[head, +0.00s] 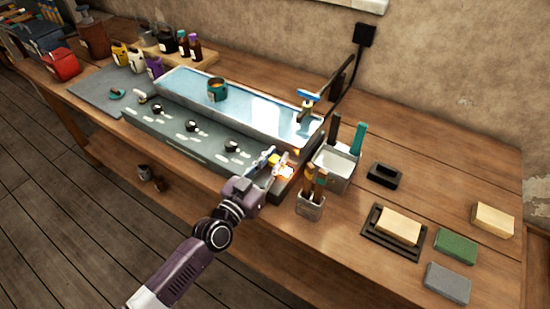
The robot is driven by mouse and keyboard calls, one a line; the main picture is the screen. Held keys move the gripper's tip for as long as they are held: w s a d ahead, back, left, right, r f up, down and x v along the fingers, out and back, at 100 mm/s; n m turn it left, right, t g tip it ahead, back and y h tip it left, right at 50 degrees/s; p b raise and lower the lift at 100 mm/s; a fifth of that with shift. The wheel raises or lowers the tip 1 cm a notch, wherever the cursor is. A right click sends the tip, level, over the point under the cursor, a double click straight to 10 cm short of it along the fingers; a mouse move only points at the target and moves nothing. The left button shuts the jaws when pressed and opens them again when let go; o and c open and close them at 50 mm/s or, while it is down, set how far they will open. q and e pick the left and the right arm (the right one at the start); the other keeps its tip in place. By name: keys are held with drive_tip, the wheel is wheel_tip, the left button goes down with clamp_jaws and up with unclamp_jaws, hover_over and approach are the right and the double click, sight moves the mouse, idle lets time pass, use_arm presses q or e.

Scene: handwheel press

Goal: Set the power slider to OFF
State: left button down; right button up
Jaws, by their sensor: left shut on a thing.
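My left gripper (272,163) is at the right end of the grey-green front panel (172,132) of a long machine with a shallow water tray (240,107). Its fingers are shut on a small part there, which I take to be the power slider. An orange-lit patch (286,170) shows right beside the fingertips. The fingers hide most of the slider, and its marks and exact setting cannot be read. My right gripper is not in view.
Black knobs (231,146) line the panel. A white container with tools (335,170) and a small grey pot with tools (310,205) stand close right of the gripper. A tan block on a black tray (398,227) and other blocks lie further right.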

sight(272, 163)
use_arm(q)
drive_tip(key=shift+s, duration=0.1)
drive_tip(key=p+v, duration=0.1)
drive_tip(key=v, duration=0.4)
drive_tip(key=shift+s+a, duration=0.25)
drive_tip(key=shift+s, duration=0.05)
drive_tip(key=shift+f, duration=0.1)
drive_tip(key=c, duration=1.7)
unclamp_jaws()
drive_tip(key=shift+s, duration=0.1)
drive_tip(key=shift+s+a, duration=0.15)
drive_tip(key=shift+s, duration=0.05)
drive_tip(key=v, duration=1.1)
drive_tip(key=shift+s+a, duration=0.15)
drive_tip(key=shift+a, duration=0.05)
